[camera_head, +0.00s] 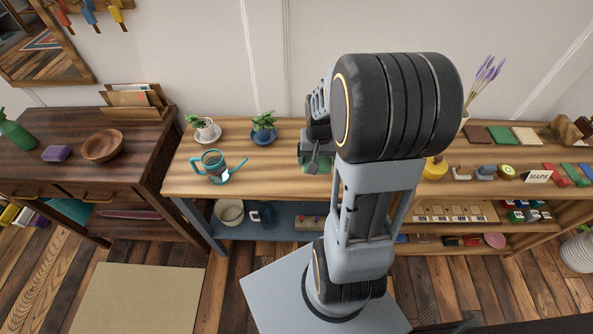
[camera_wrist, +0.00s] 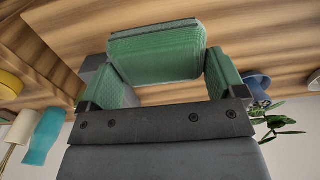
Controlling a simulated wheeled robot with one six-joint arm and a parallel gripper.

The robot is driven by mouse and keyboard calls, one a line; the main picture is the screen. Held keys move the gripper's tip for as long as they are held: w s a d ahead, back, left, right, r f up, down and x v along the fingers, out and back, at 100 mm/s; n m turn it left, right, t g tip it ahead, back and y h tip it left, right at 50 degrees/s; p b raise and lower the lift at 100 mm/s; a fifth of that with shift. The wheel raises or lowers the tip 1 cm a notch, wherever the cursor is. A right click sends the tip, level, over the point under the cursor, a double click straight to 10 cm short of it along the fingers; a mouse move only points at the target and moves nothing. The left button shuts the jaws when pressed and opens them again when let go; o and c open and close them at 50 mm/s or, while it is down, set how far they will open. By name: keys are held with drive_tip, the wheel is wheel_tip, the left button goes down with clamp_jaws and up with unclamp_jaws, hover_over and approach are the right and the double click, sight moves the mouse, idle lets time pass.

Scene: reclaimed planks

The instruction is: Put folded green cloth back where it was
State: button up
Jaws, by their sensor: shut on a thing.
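My gripper (camera_wrist: 168,75) is shut on the folded green cloth (camera_wrist: 155,52), which sits between its two fingers in the wrist view. In the head view the cloth (camera_head: 318,164) shows as a small green patch just left of my arm, over the wooden table (camera_head: 285,185). My arm hides part of the gripper and the table behind it. I cannot tell whether the cloth touches the tabletop.
A blue-potted plant (camera_head: 263,132), a white-potted plant (camera_head: 205,130) and a teal watering can (camera_head: 213,168) stand left of the gripper. A yellow object (camera_head: 434,168) and small goods lie to the right. Tabletop between the watering can and cloth is clear.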

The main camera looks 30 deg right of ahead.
hover_over(297, 176)
wheel_tip(297, 176, down, 6)
drive_tip(key=shift+s+d+f, duration=0.1)
drive_tip(key=shift+s+d, duration=0.05)
drive_tip(key=shift+f, duration=1.7)
drive_tip(key=o, duration=0.8)
wheel_tip(297, 176, up, 13)
drive_tip(key=a, duration=0.1)
drive_tip(key=s+a+r+n+t, duration=0.1)
drive_tip(key=s+a+r+n, duration=0.1)
drive_tip(key=s, duration=0.1)
drive_tip(key=s+a+r+n+t, duration=0.1)
drive_tip(key=s+a+r+n, duration=0.1)
drive_tip(key=s+a+r, duration=0.1)
drive_tip(key=s+a+r+n+t, duration=0.1)
drive_tip(key=s+a+r+n, duration=0.1)
drive_tip(key=s+a+r, duration=0.1)
drive_tip(key=shift+s+a+r, duration=0.1)
drive_tip(key=shift+s+a, duration=0.05)
drive_tip(key=shift+s, duration=0.55)
drive_tip(key=shift+r, duration=0.1)
